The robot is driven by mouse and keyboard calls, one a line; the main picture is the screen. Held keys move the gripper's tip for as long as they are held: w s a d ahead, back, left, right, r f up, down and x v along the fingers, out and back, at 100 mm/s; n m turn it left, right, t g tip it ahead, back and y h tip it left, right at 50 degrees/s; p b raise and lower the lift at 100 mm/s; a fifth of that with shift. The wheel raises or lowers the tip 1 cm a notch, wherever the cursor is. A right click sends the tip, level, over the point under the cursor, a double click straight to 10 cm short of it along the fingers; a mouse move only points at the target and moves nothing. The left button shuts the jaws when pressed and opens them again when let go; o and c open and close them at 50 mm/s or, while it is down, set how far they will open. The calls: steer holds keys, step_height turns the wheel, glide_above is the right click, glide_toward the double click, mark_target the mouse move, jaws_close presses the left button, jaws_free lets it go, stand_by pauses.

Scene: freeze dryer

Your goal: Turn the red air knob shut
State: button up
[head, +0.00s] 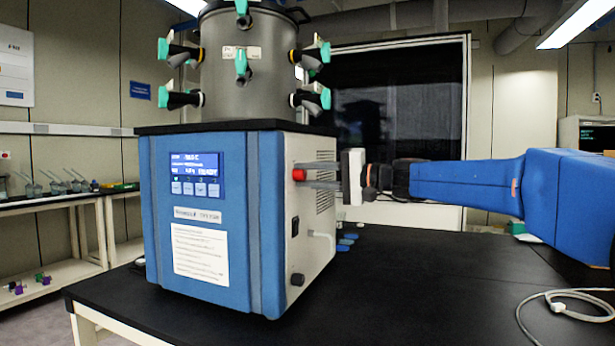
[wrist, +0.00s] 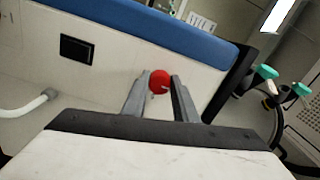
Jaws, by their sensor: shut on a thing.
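The red air knob (head: 299,175) is on the right side panel of the blue and white freeze dryer (head: 205,275), near its front edge. In the wrist view the red knob (wrist: 159,81) sits between the tips of my two grey fingers. My gripper (head: 308,175) reaches in from the right, level with the knob. It is shut on the knob, with the fingers at either side of it. The far side of the knob is hidden against the panel.
A grey steel chamber (head: 245,75) with several teal-handled valves stands on top of the dryer. A black switch (wrist: 76,49) and a white hose fitting (wrist: 30,104) are on the same panel. The black bench (head: 400,290) is clear at front right, except a white cable (head: 560,307).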

steer(key=shift+f, duration=0.1)
steer(key=o, duration=1.1)
steer(key=shift+c, duration=0.2)
steer(key=shift+d, duration=0.1)
steer(key=v, duration=1.7)
steer(key=shift+d, duration=0.15)
steer(key=shift+s, duration=0.1)
